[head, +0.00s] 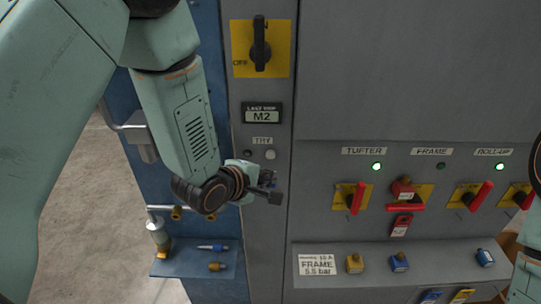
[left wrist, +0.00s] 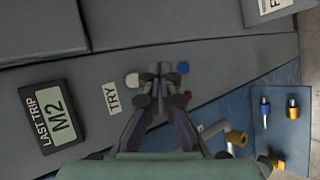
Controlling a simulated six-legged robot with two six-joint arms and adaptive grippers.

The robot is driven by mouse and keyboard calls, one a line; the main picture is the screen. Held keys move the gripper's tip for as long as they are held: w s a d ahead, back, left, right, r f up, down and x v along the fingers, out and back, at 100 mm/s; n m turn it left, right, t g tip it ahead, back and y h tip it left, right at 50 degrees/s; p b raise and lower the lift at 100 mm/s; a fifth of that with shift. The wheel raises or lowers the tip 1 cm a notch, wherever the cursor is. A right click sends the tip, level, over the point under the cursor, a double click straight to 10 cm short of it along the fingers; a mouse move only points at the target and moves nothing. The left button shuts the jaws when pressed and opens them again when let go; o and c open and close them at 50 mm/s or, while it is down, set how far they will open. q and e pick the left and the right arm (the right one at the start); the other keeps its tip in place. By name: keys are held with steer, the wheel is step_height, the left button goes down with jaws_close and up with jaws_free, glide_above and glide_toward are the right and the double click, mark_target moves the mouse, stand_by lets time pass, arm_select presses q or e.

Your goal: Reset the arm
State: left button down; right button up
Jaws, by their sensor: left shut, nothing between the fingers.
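My left arm (head: 178,120) comes in from the upper left and reaches down to the grey cabinet. My left gripper (head: 271,190) is shut and empty in front of the narrow panel, below the TRY label (head: 262,141). In the left wrist view its fingers (left wrist: 158,75) are together in front of the panel, beside a white button (left wrist: 132,80), a blue one (left wrist: 183,67) and a small red one (left wrist: 188,94). I cannot tell whether the fingertips touch the panel. Part of my right arm (head: 527,270) shows at the right edge; its gripper is out of view.
A LAST TRIP M2 display (head: 262,114) and a black rotary switch (head: 261,45) sit above. Red-handled switches (head: 356,198) and a red tag (head: 402,225) are at right. A blue shelf (head: 190,268) holds small fittings. Open floor (head: 90,220) lies left.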

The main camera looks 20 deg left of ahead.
arm_select(q)
steer(key=s+a+f+m+g+y+b, duration=0.1)
steer(key=s+a+f+m+g+b, duration=0.2)
steer(key=s+f+b, duration=0.7)
steer(key=s+a+f+m+g+y+b, duration=0.2)
steer(key=s+f+m+g+b, duration=0.6)
steer(key=s+f, duration=1.8)
step_height(320, 180, down, 5)
steer(key=a+m+b, duration=0.1)
steer(key=m+b, duration=0.1)
steer(key=m, duration=0.2)
steer(key=shift+a+y+b, duration=0.2)
steer(key=shift+y+b, duration=0.1)
steer(key=shift+b, duration=0.05)
steer(key=shift+f, duration=0.1)
